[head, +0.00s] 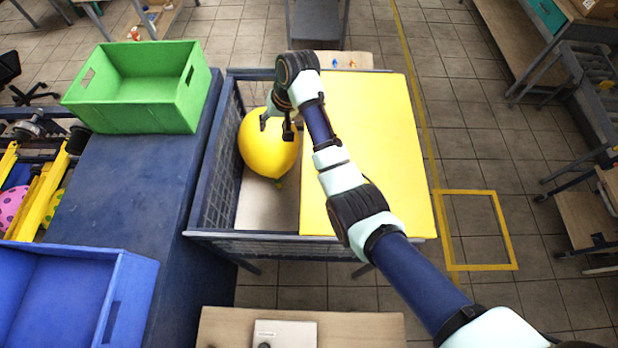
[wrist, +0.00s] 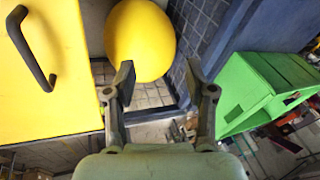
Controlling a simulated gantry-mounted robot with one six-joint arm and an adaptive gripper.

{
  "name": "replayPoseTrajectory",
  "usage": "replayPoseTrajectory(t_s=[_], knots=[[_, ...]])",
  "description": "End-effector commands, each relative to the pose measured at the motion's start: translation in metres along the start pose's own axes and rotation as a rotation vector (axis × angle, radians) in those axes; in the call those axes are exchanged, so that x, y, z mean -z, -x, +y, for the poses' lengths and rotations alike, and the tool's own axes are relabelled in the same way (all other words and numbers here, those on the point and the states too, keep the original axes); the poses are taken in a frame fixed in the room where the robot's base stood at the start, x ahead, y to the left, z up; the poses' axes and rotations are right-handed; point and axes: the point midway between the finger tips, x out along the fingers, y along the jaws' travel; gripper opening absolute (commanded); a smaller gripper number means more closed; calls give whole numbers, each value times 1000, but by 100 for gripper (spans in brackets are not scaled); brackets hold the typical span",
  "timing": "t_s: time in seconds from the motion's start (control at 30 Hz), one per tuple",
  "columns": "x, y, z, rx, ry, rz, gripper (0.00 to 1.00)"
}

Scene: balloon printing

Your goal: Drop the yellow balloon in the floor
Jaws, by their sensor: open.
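The yellow balloon (head: 266,150) rests inside a blue wire-mesh cage, in the open left part, with its knot toward the near side. It also shows in the wrist view (wrist: 140,40), just beyond my fingertips. My gripper (head: 279,124) is open and empty, above the balloon in the head view. In the wrist view my gripper (wrist: 158,78) has its fingers spread, and the left finger overlaps the balloon's lower edge. Whether the finger touches it I cannot tell. The tiled floor (head: 480,150) shows around the cage.
The cage's mesh wall (head: 222,160) stands close left of the balloon. A yellow lid (head: 375,150) covers the cage's right part. A green crate (head: 140,100) and a blue crate (head: 70,300) stand on the left. A yellow square (head: 478,267) marks clear floor at right.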

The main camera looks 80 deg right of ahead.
Motion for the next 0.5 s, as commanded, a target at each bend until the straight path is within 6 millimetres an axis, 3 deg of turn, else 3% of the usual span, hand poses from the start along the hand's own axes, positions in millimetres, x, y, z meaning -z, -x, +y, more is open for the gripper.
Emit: replayPoseTrajectory(t_s=[0.2,0.5], knots=[[0,47,0,0,-1,2,55],[0,62,0,-1,-1,0,55]])
